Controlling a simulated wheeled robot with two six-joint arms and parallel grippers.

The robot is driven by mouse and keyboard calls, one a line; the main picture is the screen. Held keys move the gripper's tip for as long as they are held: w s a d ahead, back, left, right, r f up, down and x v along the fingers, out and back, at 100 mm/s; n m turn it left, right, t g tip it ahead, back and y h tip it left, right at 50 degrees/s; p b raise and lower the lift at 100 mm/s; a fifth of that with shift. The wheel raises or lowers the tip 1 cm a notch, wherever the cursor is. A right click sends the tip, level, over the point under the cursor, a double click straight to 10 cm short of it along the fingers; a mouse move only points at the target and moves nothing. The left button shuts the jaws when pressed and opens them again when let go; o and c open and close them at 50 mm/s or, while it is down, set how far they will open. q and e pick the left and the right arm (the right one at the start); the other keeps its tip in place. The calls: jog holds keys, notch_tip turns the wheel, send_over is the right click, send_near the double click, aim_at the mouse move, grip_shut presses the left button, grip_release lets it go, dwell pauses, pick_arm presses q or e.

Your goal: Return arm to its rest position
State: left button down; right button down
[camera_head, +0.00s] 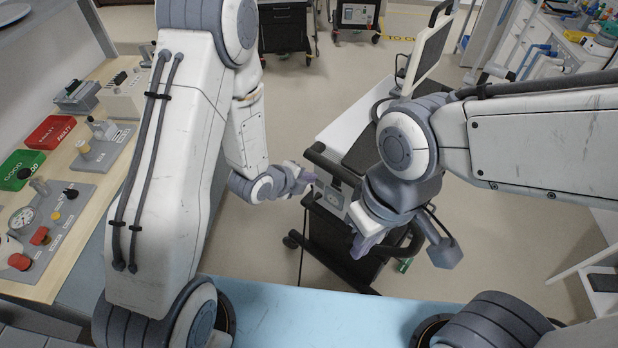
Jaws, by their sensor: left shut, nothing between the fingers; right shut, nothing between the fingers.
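My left arm comes in from the left, and its gripper (302,179) is shut and empty. It is in front of the ventilator cart's front edge, and I cannot tell whether it touches it. My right arm comes in from the right, and its gripper (362,244) is shut and empty, pointing down over the cart's dark lower front. The ventilator cart (328,222) stands between the two arms, with a dark handle, a small panel and a tilted screen (427,52). My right forearm and wrist hide part of the cart.
A wooden bench (92,212) at left holds a red FAULTY tray (50,132), a green GOOD tray (20,170), a gauge (21,218) and several fittings. More carts (285,28) stand at the back. A cluttered counter (560,35) is at upper right. Floor (500,235) right of the cart is clear.

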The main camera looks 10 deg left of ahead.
dwell(0.4)
pick_arm(q)
jog(key=s+r+n+g+y, duration=0.2)
jog(key=s+r+n+g, duration=0.2)
jog(key=s+r+n, duration=0.4)
jog(key=s+d+r+n+g+y, duration=0.1)
jog(key=s+r+n+g, duration=0.3)
jog(key=s+r+n, duration=0.5)
jog(key=s+r+y, duration=0.1)
jog(key=s, duration=0.7)
jog(key=shift+s+d, duration=0.25)
jog(key=shift+s, duration=0.05)
